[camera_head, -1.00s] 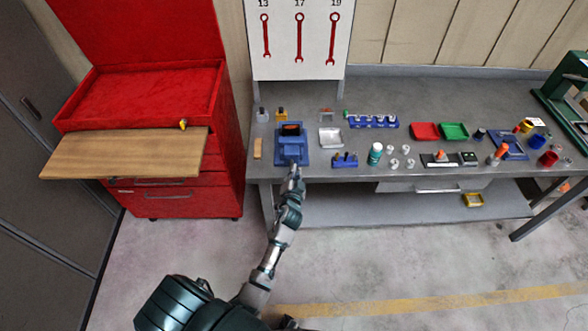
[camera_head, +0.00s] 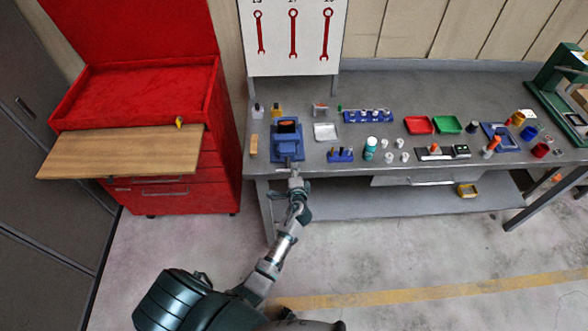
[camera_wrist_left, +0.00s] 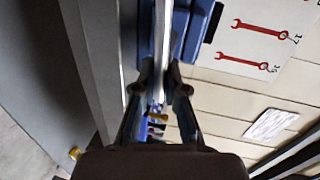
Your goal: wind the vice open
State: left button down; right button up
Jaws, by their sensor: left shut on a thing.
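The blue vice (camera_head: 287,148) stands at the front edge of the grey workbench, with an orange-brown piece (camera_head: 288,126) at its top. My left gripper (camera_head: 296,177) is at the front of the vice, just below and right of its body. In the left wrist view the blue vice body (camera_wrist_left: 196,28) is at the top, and a pale bar, the vice handle (camera_wrist_left: 160,40), runs down between the two fingers of the left gripper (camera_wrist_left: 159,84). The fingers are closed on this handle. Its lower end is partly hidden by the gripper. My right gripper is not in view.
The workbench (camera_head: 385,90) holds a white tray (camera_head: 325,132), a blue rack (camera_head: 367,116), a red bin (camera_head: 418,125) and a green bin (camera_head: 447,124) right of the vice. A red cabinet (camera_head: 220,150) with a wooden board (camera_head: 120,152) stands left. The floor in front is clear.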

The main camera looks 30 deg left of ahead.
pick_arm(q)
jog(key=shift+f+m, duration=0.25)
jog(key=shift+m, duration=0.15)
dwell(0.3)
jog(key=c, duration=1.4)
grip_release()
jog(key=shift+o, duration=1)
jog(key=shift+w, duration=0.15)
jog(key=v, duration=1.2)
jog(key=shift+d, duration=0.2)
jog(key=shift+w+f, duration=0.15)
